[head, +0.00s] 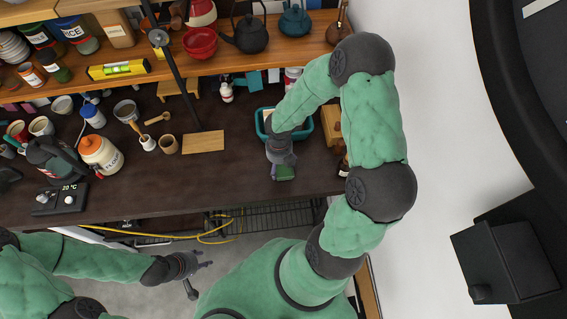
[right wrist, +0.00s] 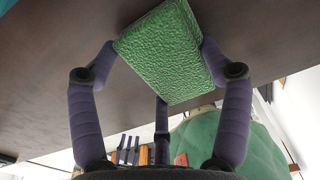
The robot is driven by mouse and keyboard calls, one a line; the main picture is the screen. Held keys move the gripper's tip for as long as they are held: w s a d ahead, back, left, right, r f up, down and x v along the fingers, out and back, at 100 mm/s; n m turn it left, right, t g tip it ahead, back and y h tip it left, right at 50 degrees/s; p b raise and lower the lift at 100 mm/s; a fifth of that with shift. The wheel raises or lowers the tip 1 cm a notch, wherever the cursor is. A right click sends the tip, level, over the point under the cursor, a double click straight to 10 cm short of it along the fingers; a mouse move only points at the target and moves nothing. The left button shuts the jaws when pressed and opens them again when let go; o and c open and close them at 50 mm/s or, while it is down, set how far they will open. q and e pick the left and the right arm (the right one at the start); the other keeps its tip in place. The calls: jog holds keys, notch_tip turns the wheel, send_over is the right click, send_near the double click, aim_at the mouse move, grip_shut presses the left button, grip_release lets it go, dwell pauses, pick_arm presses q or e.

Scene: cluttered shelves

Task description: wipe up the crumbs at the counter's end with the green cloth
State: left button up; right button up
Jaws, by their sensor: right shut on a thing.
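The green cloth (head: 285,173) is a small, thick folded block with a rough surface. It is at the counter's front edge, towards its right end. My right gripper (head: 281,160) is above it and shut on it. In the right wrist view the cloth (right wrist: 165,50) is pinched between the fingers, close to the dark counter (right wrist: 45,75); I cannot tell whether it touches the surface. No crumbs can be made out in either view. My left gripper (head: 193,268) is empty in front of the counter, with its fingers spread.
A teal bin (head: 301,133) stands just behind the cloth, with a wooden block (head: 330,124) and a small dark bottle (head: 343,165) to the right. A wooden board (head: 203,142) lies to the left. Bare counter stretches left of the cloth. A yellow cable (head: 215,236) hangs below.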

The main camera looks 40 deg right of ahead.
aim_at(258, 172)
jog(key=shift+w+a+f, duration=0.1)
jog(key=shift+w+a, duration=0.2)
jog(key=shift+a, duration=0.25)
jog(key=shift+w+a+f, duration=0.1)
jog(key=shift+w+a, duration=0.2)
jog(key=shift+a, duration=0.2)
jog(key=shift+w+a+r, duration=0.1)
jog(key=shift+w+a, duration=0.35)
jog(key=shift+a, duration=0.35)
jog(key=shift+w+a+f, duration=0.1)
jog(key=shift+w+a, duration=0.4)
jog(key=shift+a, duration=0.25)
jog(key=shift+w+a+r, duration=0.1)
jog(key=shift+w+a, duration=0.35)
jog(key=shift+a, duration=0.35)
jog(key=shift+r, duration=0.1)
notch_tip(258, 172, up, 7)
jog(key=p, duration=0.7)
